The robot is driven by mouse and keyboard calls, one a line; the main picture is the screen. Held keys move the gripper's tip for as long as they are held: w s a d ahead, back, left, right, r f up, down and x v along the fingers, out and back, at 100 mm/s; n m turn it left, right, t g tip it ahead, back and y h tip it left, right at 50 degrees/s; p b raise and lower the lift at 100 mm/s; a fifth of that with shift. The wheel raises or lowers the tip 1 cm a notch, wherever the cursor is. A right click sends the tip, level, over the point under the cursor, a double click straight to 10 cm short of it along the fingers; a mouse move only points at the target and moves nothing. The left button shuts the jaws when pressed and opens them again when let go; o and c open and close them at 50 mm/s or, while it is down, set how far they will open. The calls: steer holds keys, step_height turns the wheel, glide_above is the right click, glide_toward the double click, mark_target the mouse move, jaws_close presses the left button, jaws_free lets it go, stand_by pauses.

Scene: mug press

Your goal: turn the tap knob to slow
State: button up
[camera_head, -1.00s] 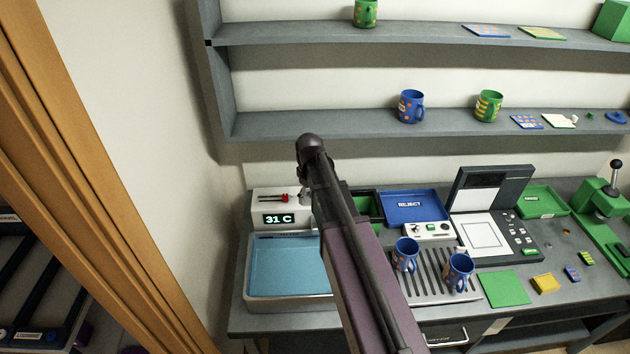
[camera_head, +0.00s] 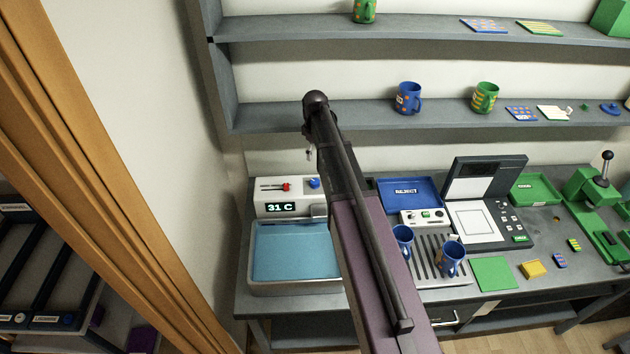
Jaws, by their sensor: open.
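The tap unit (camera_head: 290,197) is a white box at the back of the blue-filled sink (camera_head: 295,252). Its display reads 31 C. A blue knob (camera_head: 313,183) sits on its top right, and a red slider or lever (camera_head: 285,187) is left of it. I cannot read any marks around the knob. The spout (camera_head: 319,210) shows beside the display, partly behind my arm. My gripper (camera_head: 309,152) is small in view, mostly hidden by my arm, and appears above the knob, apart from it. It is open, and nothing shows in it.
Two blue mugs (camera_head: 402,240) (camera_head: 452,257) stand on the drip grille right of my arm. A blue REJECT tray (camera_head: 408,192), a small control box (camera_head: 424,217) and a press (camera_head: 595,185) are further right. A shelf (camera_head: 350,118) hangs behind my arm. A wooden frame (camera_head: 100,180) stands left.

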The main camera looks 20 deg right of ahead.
mark_target(315, 181)
steer(key=shift+f, duration=0.1)
step_height(315, 181, down, 14)
steer(key=b, duration=1.3)
steer(key=shift+r+b, duration=0.25)
steer(key=shift+b, duration=0.1)
steer(key=c, duration=1.2)
